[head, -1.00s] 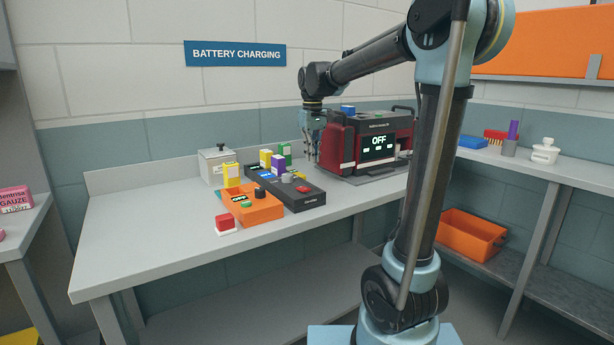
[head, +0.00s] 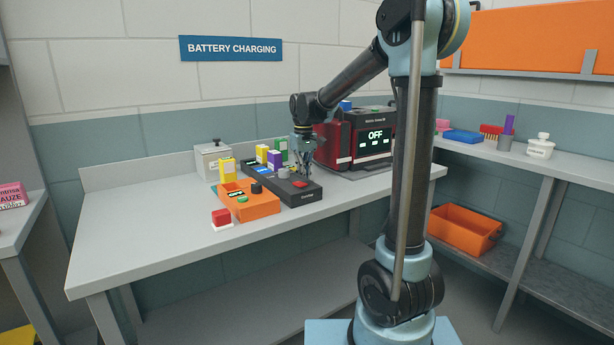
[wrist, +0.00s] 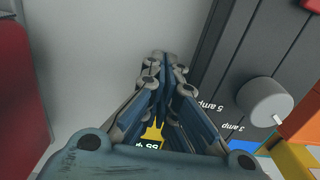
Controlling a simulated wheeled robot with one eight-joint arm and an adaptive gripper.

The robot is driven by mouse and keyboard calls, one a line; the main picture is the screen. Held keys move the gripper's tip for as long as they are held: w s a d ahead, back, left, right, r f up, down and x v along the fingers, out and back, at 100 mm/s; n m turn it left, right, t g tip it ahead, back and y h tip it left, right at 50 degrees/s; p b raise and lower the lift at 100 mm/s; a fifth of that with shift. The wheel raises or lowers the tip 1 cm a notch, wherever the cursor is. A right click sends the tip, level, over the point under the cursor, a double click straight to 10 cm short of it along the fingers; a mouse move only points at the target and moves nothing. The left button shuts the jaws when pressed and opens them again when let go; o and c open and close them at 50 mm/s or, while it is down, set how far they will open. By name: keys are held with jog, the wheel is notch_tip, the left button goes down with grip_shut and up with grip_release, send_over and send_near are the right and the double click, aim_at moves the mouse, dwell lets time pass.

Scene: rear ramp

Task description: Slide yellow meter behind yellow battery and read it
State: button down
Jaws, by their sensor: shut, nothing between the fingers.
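My gripper (head: 304,173) is shut and empty, hanging at the right end of the black charger (head: 300,197); its tips also show in the wrist view (wrist: 165,62), over bare grey bench beside the charger. A yellow block battery (head: 262,154) stands in the charger beside a purple one (head: 274,160) and a green one (head: 282,147). Another yellow block (head: 227,170) stands at the orange device (head: 262,208). In the wrist view, a yellow piece with a dark lit display (wrist: 152,136) shows between the finger links. It looks like the meter; most of it is hidden, and I cannot read it clearly.
A red-and-black unit reading OFF (head: 375,141) stands right of my gripper. A grey box (head: 213,161) is at the back left, and a red-topped block (head: 222,218) is in front. The left bench (head: 130,228) is clear. A grey knob (wrist: 265,102) is near the fingers.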

aim_at(288, 166)
jog(key=shift+w+a, duration=0.25)
jog(key=shift+w, duration=0.15)
jog(key=w+a, duration=0.2)
jog(key=w, duration=0.1)
jog(key=w+a, duration=0.3)
jog(key=w, duration=0.2)
jog(key=shift+w+a, duration=0.3)
jog(key=shift+a, duration=0.1)
